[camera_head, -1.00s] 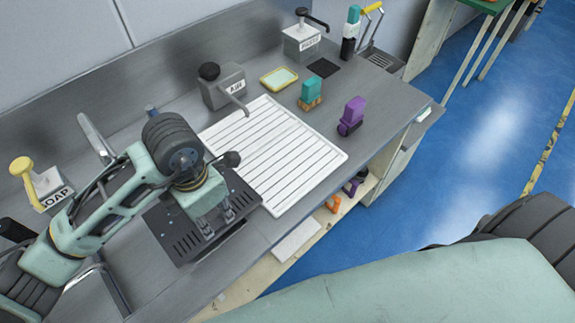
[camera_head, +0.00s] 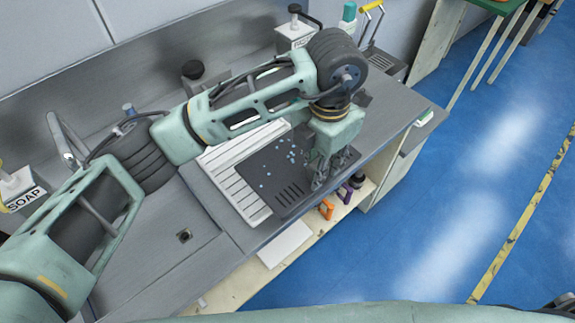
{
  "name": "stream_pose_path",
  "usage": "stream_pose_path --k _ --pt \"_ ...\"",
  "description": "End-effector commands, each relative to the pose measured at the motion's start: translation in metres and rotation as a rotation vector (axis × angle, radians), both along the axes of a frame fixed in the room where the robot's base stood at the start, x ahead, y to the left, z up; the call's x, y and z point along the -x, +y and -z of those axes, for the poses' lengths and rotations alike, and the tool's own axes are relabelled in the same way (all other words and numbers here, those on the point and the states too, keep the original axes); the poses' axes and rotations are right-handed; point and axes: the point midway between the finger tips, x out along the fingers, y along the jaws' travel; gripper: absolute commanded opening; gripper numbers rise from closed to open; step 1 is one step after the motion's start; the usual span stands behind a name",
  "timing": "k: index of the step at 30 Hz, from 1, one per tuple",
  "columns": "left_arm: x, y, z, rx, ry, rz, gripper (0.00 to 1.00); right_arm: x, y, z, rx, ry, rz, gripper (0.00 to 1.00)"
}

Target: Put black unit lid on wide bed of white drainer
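The black unit lid (camera_head: 262,172) is a flat dark plate with slots and small blue-looking specks. It overlaps the middle and right of the white drainer (camera_head: 228,180), whose ribbed left part shows. I cannot tell whether the lid rests on the drainer or is just above it. My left gripper (camera_head: 330,170) points down at the lid's right edge and appears shut on it; the contact is partly hidden. My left arm crosses over the drainer's back part and hides it. My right gripper is not in view.
A soap dispenser (camera_head: 18,186) stands at the left, by a tap (camera_head: 66,140). The counter around a small drain hole (camera_head: 184,235) is clear. Below the front edge, a shelf holds an orange item (camera_head: 326,209). My arm hides items on the counter's right part.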

Motion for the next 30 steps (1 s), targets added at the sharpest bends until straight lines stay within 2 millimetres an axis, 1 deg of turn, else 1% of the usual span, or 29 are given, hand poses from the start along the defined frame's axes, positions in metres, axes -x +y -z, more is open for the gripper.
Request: stream_pose_path --k 1,6,9,12,17,22,25,30 --pt "-0.008 0.012 0.004 -0.002 0.004 -0.007 0.00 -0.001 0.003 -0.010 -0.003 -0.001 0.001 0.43" --pt "-0.033 0.040 0.026 0.000 0.003 -0.005 0.00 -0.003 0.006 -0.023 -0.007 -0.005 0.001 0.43" --pt "-0.044 0.052 0.037 0.000 0.001 -0.003 0.00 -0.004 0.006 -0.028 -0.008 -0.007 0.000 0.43" --pt "-0.051 0.060 0.044 0.000 0.000 0.000 0.00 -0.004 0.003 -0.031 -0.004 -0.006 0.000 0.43" --pt "-0.054 0.063 0.051 0.001 0.000 0.001 0.00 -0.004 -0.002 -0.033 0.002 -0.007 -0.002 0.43" --pt "-0.052 0.063 0.073 0.000 0.004 0.000 0.00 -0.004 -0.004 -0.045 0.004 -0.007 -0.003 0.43" --pt "-0.053 0.062 0.085 0.001 0.002 0.002 0.00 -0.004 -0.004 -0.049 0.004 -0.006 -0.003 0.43" --pt "-0.054 0.062 0.088 0.002 -0.003 0.003 0.00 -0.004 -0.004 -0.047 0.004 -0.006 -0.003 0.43"
